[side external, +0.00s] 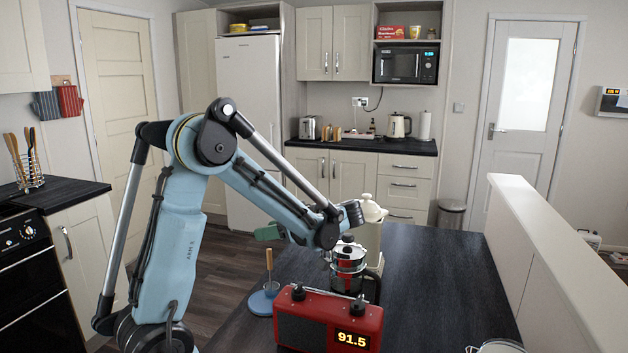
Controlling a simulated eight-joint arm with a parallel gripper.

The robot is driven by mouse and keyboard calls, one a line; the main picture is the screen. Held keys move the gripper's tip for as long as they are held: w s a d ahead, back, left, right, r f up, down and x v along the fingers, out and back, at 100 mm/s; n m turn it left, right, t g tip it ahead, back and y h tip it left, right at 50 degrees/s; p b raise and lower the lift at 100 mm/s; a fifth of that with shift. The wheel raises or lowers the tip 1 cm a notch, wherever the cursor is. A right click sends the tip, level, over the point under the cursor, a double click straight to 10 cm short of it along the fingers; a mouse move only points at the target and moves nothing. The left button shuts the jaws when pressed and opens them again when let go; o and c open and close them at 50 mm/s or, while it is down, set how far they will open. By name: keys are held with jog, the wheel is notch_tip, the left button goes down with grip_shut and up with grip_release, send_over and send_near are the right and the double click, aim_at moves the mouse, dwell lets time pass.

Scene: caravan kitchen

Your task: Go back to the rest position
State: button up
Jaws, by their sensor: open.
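My blue arm reaches over the dark worktop (425,255) from the left. My gripper (328,258) is at its end, small and mostly hidden among the wrist parts, just left of a red and silver pot with a black knob (348,262). It is open. I cannot tell whether it touches the pot, and I see nothing held in it.
A red radio (312,322) reading 91.5 stands in front of the pot. A cream pot (372,225) stands behind it. A blue stand with a wooden-handled tool (264,302) is at left.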

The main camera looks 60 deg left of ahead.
notch_tip(320, 180, down, 6)
jog(key=s+a, duration=0.1)
jog(key=a, duration=0.1)
jog(key=shift+s+f, duration=0.15)
jog(key=shift+s, duration=0.15)
jog(key=shift+a, duration=0.1)
dwell(0.4)
